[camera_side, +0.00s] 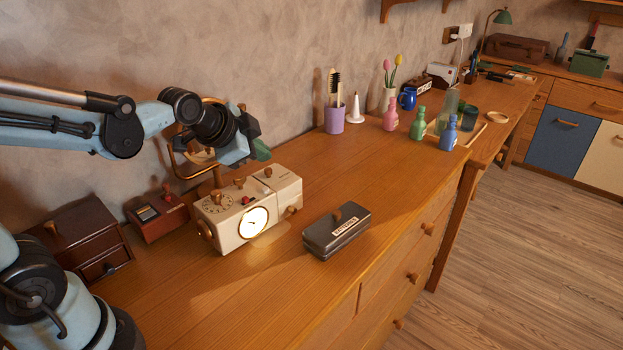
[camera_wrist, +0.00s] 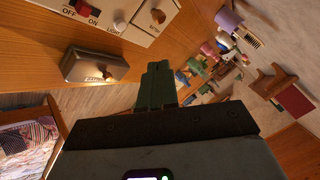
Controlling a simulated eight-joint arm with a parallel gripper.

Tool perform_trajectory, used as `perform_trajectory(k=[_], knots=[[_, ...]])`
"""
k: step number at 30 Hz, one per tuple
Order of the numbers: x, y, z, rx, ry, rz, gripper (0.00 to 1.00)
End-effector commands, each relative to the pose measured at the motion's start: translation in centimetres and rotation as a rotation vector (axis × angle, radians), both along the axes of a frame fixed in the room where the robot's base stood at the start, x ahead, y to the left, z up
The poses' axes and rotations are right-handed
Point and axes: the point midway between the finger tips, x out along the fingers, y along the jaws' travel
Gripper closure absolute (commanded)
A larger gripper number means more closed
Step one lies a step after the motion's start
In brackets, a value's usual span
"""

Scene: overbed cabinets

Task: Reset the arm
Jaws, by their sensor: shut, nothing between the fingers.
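My gripper (camera_side: 262,151) is shut and empty. It is raised above the back of the cream radio-like box (camera_side: 250,207), apart from it, in the side view. In the wrist view the closed green fingers (camera_wrist: 157,85) point up the picture, with nothing between them. The cream box also shows in the wrist view (camera_wrist: 140,22), with a red switch, "ON", "OFF" and "LIGHT" labels and knobs. Its round dial is lit in the side view.
A dark metal tin (camera_side: 337,232) lies in front of the box. A dark wooden drawer box (camera_side: 82,240) and a small red-brown box (camera_side: 158,215) stand left. A purple cup (camera_side: 334,119) and several bottles stand farther back. The front middle of the wooden top is clear.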

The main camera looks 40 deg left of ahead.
Motion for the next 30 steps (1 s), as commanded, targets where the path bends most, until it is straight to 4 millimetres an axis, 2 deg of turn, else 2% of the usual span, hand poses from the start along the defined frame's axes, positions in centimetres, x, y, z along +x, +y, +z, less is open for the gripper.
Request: perform_trajectory(k=[5, 12, 15, 20, 30], knots=[[-2.1, -0.9, -0.1, -0.102, 0.024, 0.080, 1.00], [-7.6, -2.9, -1.2, -0.372, 0.100, 0.333, 1.00], [-9.2, -3.4, -1.7, -0.451, 0.124, 0.419, 1.00], [-10.4, -3.7, -2.1, -0.512, 0.143, 0.491, 1.00], [-10.4, -3.8, -2.1, -0.513, 0.144, 0.492, 1.00]])
